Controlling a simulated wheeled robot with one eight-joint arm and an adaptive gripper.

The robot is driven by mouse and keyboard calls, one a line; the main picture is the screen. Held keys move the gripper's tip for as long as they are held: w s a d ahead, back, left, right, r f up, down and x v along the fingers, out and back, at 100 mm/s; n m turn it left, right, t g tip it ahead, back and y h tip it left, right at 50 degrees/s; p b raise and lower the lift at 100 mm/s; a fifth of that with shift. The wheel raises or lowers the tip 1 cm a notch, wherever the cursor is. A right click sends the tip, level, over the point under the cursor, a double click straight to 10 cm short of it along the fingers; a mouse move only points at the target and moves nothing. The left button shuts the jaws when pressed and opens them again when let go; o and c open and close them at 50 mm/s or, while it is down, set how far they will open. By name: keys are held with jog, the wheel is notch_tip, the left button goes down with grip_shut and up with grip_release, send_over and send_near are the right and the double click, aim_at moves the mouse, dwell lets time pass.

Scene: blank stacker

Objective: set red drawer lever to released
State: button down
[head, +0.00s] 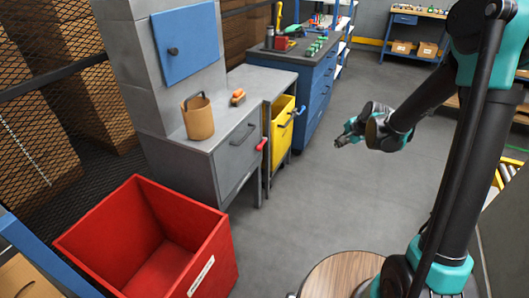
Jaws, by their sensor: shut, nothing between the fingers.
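The red drawer lever (262,144) sticks out at the right front edge of the grey drawer cabinet (200,165), beside the drawer front (238,155). Its red grip points out toward the aisle; I cannot tell its exact setting from here. The drawer looks closed. My gripper (338,142) is shut and empty, held in the air over the aisle to the right of the lever and clearly apart from it. My arm reaches in from the right.
A yellow bin (283,128) stands beside the cabinet. A large red open box (150,240) stands in front at the left. A brown bucket (198,118) and a brush (238,97) sit on the cabinet top. The aisle floor (310,200) is clear.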

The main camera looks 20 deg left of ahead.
aim_at(262, 144)
jog(key=w+a+f+m+y, duration=0.1)
jog(key=w+a+f+m, duration=0.1)
jog(key=a+f, duration=0.4)
jog(key=w+a+f+m+y, duration=0.1)
jog(key=w+a+f+m, duration=0.2)
jog(key=a+f, duration=0.4)
jog(key=w+a+f+m+g+y, duration=0.1)
jog(key=a+f, duration=0.5)
jog(key=a, duration=0.8)
jog(key=w+m+y, duration=0.1)
jog(key=w+m, duration=0.1)
jog(key=w, duration=0.1)
jog(key=shift+a+f, duration=0.25)
jog(key=shift+f, duration=0.05)
jog(key=x, duration=1)
jog(key=shift+s+a+r, duration=0.3)
jog(key=shift+a+r, duration=0.2)
jog(key=shift+r, duration=0.35)
jog(key=shift+s+a+r, duration=0.3)
jog(key=shift+a+r, duration=0.15)
jog(key=shift+r, duration=0.4)
